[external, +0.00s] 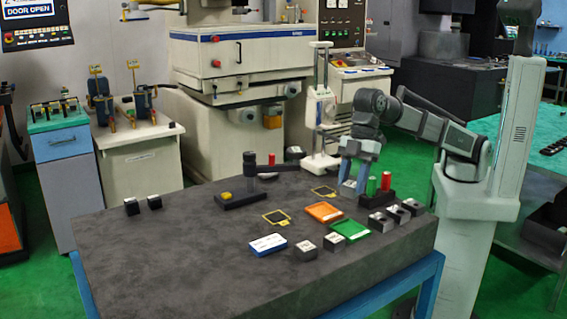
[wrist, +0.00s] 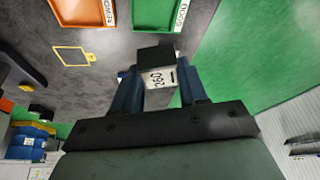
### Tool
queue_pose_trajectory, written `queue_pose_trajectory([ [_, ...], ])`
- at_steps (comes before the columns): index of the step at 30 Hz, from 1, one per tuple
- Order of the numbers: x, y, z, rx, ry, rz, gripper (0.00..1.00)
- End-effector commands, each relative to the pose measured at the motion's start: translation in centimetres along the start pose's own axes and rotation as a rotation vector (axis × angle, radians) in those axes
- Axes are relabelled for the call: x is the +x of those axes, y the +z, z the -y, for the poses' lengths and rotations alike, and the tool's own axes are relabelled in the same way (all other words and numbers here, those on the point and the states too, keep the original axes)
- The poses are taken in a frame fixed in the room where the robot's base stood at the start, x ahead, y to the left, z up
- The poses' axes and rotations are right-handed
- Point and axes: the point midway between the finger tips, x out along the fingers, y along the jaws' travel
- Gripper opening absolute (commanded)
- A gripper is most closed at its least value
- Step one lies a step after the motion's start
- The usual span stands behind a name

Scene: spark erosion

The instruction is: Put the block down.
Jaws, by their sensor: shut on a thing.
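My gripper (external: 356,178) has blue fingers and is shut on a block near the back right of the dark table. The block (external: 347,188) is small, with a dark part and a pale face. In the wrist view the block (wrist: 158,76) sits between the fingertips (wrist: 158,88), and its pale face reads "260". I cannot tell whether its underside touches the table. Two yellow square outlines are marked on the table, a farther one (external: 323,191) left of the gripper and a nearer one (external: 276,218). One outline (wrist: 73,55) shows in the wrist view.
An orange tray (external: 323,211), a green tray (external: 350,229) and a blue-and-white tray (external: 268,244) lie in front. Several other blocks (external: 305,247) stand around. The table's left front (external: 160,255) is clear.

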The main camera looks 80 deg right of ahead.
Motion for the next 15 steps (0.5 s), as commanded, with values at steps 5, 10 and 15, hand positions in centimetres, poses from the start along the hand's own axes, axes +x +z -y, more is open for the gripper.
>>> queue_pose_trajectory([
  [5, 0.1, 0.0, 0.2, -0.072, -0.011, -0.009, 0.0],
  [10, 1.4, 0.6, 0.2, -0.086, -0.01, -0.008, 0.0],
  [15, 3.8, 1.6, 0.1, -0.085, -0.01, -0.007, 0.0],
])
